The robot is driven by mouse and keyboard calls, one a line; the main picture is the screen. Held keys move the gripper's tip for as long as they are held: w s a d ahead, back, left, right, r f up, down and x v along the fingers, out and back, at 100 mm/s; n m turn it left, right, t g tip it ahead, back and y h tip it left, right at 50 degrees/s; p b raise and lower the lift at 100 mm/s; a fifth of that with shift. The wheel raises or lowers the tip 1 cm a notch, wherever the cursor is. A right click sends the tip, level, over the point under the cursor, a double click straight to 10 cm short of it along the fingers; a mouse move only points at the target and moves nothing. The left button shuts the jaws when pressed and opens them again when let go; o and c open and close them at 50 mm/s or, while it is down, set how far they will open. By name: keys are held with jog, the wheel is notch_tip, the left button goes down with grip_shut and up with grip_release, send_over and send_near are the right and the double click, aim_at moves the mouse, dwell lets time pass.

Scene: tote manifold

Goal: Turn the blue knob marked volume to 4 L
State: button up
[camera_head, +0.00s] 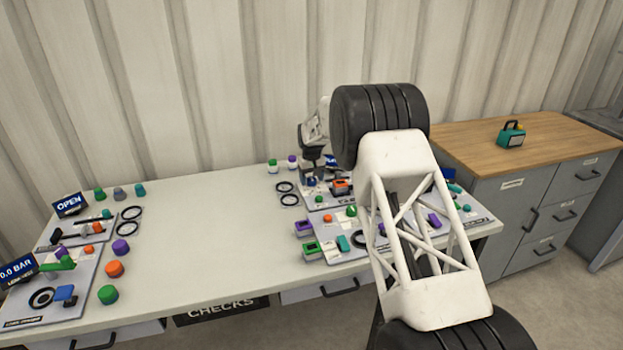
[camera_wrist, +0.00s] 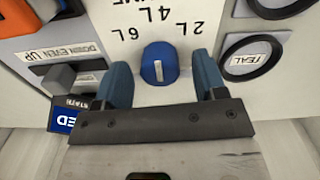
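The blue knob (camera_wrist: 159,62) shows upright in the middle of the wrist view, with a white pointer bar on its face. The bar runs roughly up and down the picture; I cannot tell which end points. A white label (camera_wrist: 182,52) above it, upside down here, reads 2 L, 4 L and 6 L, with 4 L in the middle. My gripper (camera_wrist: 162,64) is open, its two blue-grey fingers on either side of the knob with visible gaps. In the head view my gripper (camera_head: 312,174) is low over the back panel, and the knob cannot be made out there.
A black ring (camera_wrist: 252,55) lies to the knob's right. A grey switch (camera_wrist: 75,80) and an orange part (camera_wrist: 17,17) are at left. In the head view, other panels and loose caps crowd the table (camera_head: 205,220), whose middle is clear. My arm hides part of its right side.

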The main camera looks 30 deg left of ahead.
aim_at(312, 179)
jog(key=shift+r, duration=0.15)
jog(key=shift+r, duration=3.75)
